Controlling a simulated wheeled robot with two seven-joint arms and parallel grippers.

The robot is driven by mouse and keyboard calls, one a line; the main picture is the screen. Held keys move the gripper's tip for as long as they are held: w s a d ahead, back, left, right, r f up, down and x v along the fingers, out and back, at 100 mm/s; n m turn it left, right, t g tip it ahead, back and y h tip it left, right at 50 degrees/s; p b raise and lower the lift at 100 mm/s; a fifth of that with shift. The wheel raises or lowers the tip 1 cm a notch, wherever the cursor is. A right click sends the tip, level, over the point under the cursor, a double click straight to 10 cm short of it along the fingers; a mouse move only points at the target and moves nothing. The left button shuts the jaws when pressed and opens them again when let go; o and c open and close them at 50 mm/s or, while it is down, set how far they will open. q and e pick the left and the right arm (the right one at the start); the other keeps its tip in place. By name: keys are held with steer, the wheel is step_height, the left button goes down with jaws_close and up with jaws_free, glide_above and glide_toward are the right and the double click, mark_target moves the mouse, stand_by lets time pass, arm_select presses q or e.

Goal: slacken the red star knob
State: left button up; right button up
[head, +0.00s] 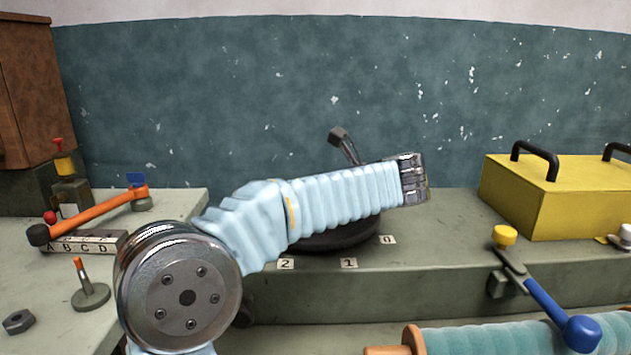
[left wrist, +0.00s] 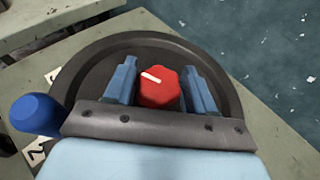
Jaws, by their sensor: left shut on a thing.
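The red star knob (left wrist: 159,92) shows in the left wrist view, with a white line on its top pointing to the upper left. It sits within a dark round dish (left wrist: 85,75). My left gripper (left wrist: 160,74) has its blue fingers on either side of the knob and is shut on it. In the head view my left arm hides the knob and the fingers. The dish (head: 345,236) shows there under the arm, on the grey bench, with labels 2 (head: 285,264), 1 (head: 348,263) and 0 (head: 388,240) before it. My right gripper is in neither view.
A dark lever (head: 343,142) rises behind my arm. A yellow box (head: 560,190) with black handles stands at right, near a blue-handled lever (head: 550,305). An orange bar (head: 100,215) and a lettered block (head: 85,242) are at left. A blue rounded end (left wrist: 35,114) is beside the dish.

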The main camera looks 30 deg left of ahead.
arm_select(q)
steer(key=shift+n+g+y, duration=0.4)
steer(key=shift+n+g, duration=1.6)
steer(key=shift+g, duration=0.3)
steer(key=o, duration=0.9)
steer(key=shift+o, duration=0.2)
steer(key=shift+d, duration=0.1)
steer(key=v, duration=1.3)
steer(key=shift+w+d+r, duration=0.1)
steer(key=shift+w+d, duration=0.05)
steer(key=shift+d, duration=0.2)
